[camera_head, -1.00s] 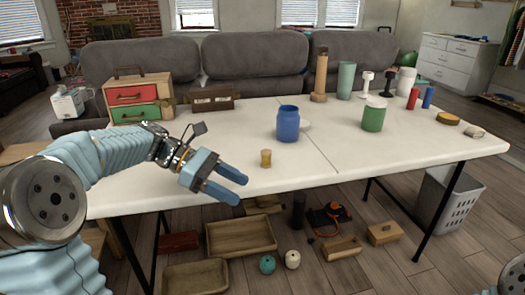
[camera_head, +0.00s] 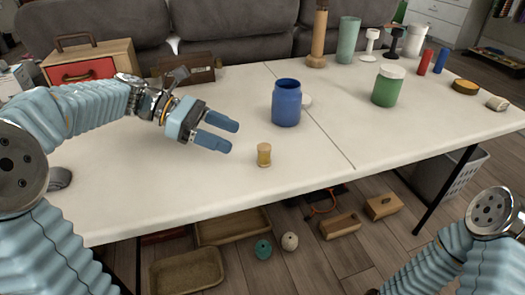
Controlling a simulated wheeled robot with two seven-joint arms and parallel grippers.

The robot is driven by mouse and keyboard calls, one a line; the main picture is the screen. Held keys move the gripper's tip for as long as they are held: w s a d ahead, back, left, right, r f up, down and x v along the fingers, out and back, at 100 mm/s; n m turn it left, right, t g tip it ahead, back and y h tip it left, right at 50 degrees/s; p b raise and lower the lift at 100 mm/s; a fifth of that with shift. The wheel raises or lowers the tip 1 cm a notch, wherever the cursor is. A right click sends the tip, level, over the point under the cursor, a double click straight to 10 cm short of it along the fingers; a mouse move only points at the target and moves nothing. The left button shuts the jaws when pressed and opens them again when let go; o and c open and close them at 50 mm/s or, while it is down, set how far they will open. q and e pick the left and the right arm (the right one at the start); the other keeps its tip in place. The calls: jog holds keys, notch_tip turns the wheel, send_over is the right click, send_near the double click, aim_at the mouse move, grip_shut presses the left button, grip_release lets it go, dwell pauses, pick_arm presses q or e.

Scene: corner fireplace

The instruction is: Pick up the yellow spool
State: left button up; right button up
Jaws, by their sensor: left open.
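The yellow spool (camera_head: 264,155) stands upright on the white table (camera_head: 310,175), near its front edge. It is a small tan-yellow cylinder with wider ends. My left gripper (camera_head: 226,134) is open and empty, with blue fingers pointing right. In the picture it is to the left of the spool and a little above it, apart from it. My right arm (camera_head: 490,225) shows at the lower right, but its gripper is out of view.
A blue jar (camera_head: 286,103) stands behind the spool, with a white lid (camera_head: 306,101) beside it. A green jar (camera_head: 387,87) is farther right. A wooden drawer box (camera_head: 90,64) and a brown crate (camera_head: 188,74) stand at the back left.

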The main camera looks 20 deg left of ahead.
aim_at(264, 147)
pick_arm(q)
jog(key=x, duration=0.9)
jog(key=shift+w+d, duration=0.15)
jog(key=shift+d, duration=0.15)
jog(key=c, duration=1)
